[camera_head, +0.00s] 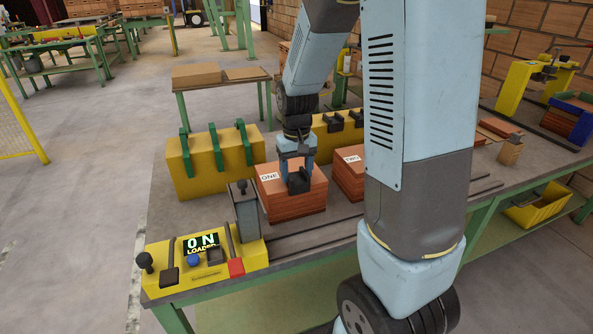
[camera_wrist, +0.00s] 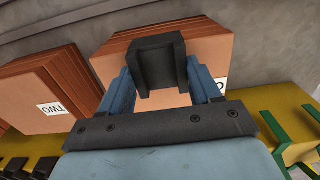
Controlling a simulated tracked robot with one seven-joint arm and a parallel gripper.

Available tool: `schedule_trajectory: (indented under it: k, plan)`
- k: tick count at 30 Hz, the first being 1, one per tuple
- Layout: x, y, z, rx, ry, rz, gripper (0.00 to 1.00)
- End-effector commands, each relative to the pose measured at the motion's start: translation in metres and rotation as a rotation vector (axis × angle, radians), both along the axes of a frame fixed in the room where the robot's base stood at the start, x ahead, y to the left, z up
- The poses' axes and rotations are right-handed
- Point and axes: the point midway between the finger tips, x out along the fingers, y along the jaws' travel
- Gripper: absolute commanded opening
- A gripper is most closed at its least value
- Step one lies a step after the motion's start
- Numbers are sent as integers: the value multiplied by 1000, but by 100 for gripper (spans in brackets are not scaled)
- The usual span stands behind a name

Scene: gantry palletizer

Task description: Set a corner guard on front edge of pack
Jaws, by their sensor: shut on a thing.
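My gripper (camera_head: 298,168) points down over pack ONE and is shut on a black corner guard (camera_head: 299,184). In the wrist view the guard (camera_wrist: 158,68) sits between my two blue fingers (camera_wrist: 160,85), over the pack's top near its far edge. Pack ONE (camera_head: 292,206) is a reddish-brown layered stack with a white label, and it also shows in the wrist view (camera_wrist: 112,62). I cannot tell whether the guard touches the pack. Pack TWO (camera_head: 347,180) stands just to the right in the head view.
A yellow block with green hooked pieces (camera_head: 180,175) and another with black pieces (camera_head: 325,140) stand behind the packs. A yellow control panel (camera_head: 215,270) reading "ON LOADED" and a grey post (camera_head: 247,213) are at the front left. Rails run along the table.

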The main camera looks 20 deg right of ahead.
Motion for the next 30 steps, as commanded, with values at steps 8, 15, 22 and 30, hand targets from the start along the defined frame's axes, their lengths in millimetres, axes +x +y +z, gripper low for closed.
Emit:
schedule_trajectory:
  k: [8, 15, 22, 30]
  plan:
    - [0, 0, -5, 0, 1, 0, 34]
    - [0, 0, -10, 0, 0, 0, 34]
    - [0, 1, -12, 0, 0, 1, 34]
    - [0, 1, -12, 0, 0, 1, 79]
